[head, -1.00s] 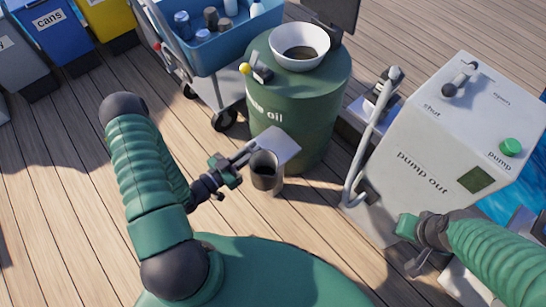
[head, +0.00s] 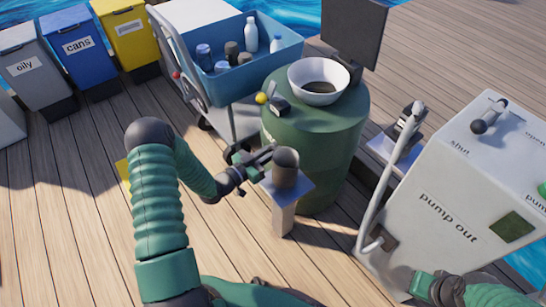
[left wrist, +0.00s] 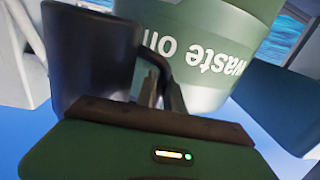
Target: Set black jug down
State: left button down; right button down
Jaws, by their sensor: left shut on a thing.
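The black jug (head: 286,170) is upright over the flat blue-grey top of a small post (head: 302,188). I cannot tell for sure whether its base touches that top. My left gripper (head: 264,158) is shut on the jug's handle, at the left side of the jug. In the left wrist view the jug (left wrist: 88,52) fills the upper left, and the gripper fingers (left wrist: 160,98) close on its handle. My right gripper (head: 436,288) is at the lower right, away from the jug; its jaws are not clear.
A green waste oil drum (head: 315,150) with a white funnel (head: 318,82) stands just behind the post. A cart with a blue tray (head: 262,76) is behind left. The white pump-out box (head: 450,205) stands right. Deck at front left is clear.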

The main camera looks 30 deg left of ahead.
pick_arm(q)
jog(key=shift+w+a+f, duration=0.15)
jog(key=shift+w+f, duration=0.1)
jog(key=shift+w, duration=0.15)
notch_tip(320, 180, down, 3)
jog(key=shift+b, duration=1.25)
jog(key=shift+f, duration=0.15)
jog(key=c, duration=1.5)
grip_release()
jog(key=shift+o, duration=0.2)
